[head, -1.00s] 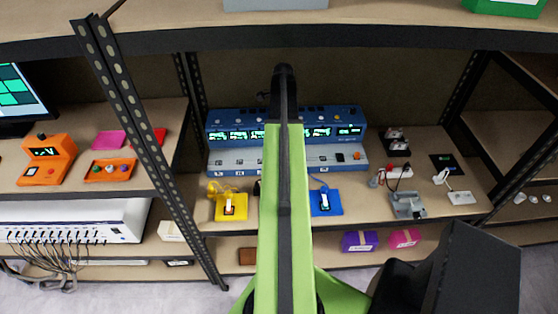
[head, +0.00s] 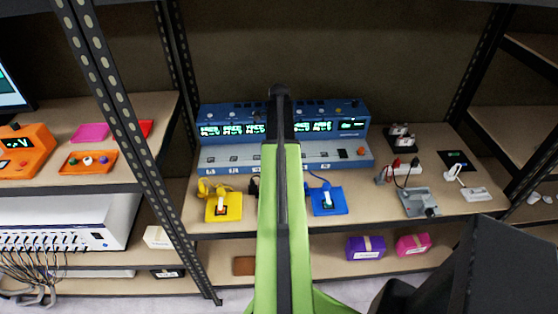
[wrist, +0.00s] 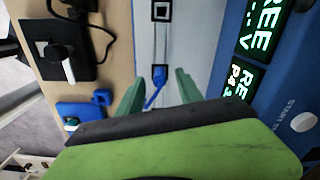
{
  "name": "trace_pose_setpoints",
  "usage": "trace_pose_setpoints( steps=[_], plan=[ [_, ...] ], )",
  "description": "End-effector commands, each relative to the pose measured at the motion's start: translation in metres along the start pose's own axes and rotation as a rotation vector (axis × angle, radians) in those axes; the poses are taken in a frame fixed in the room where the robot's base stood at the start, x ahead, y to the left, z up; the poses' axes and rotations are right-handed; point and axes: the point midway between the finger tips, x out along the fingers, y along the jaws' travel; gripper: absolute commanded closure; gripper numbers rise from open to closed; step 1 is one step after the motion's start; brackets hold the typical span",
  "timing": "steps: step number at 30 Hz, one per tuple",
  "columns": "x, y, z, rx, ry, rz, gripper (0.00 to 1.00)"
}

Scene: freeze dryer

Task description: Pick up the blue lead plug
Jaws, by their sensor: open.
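In the wrist view, my gripper (wrist: 160,84) is open, with its two green fingers over the pale front panel. My arm hides the gripper there.
The blue instrument (head: 215,115) with lit displays stands behind the panel. A yellow pad (head: 233,212) with a yellow lead is to the left. A black pad (wrist: 75,70) with a black lead is close by. A grey device (head: 420,202) sits to the right. Shelf posts flank the bay.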

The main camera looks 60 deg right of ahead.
Motion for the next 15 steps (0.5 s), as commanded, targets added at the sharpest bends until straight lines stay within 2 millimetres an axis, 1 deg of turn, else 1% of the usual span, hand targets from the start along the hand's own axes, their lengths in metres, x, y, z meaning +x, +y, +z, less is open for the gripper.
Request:
trace_pose_setpoints(
  steps=[1,2,9,15],
  plan=[
    [0.016,0.0002,0.0003,0.0,0.0,0.0,0.57],
    [0.0178,0.0002,0.0004,0.0,0.0,0.0,0.57],
    [0.0144,0.0002,0.0007,-0.001,0.0,0.0,0.57],
    [0.0143,0.0001,0.001,-0.001,0.0,0.0,0.83]
  ],
)
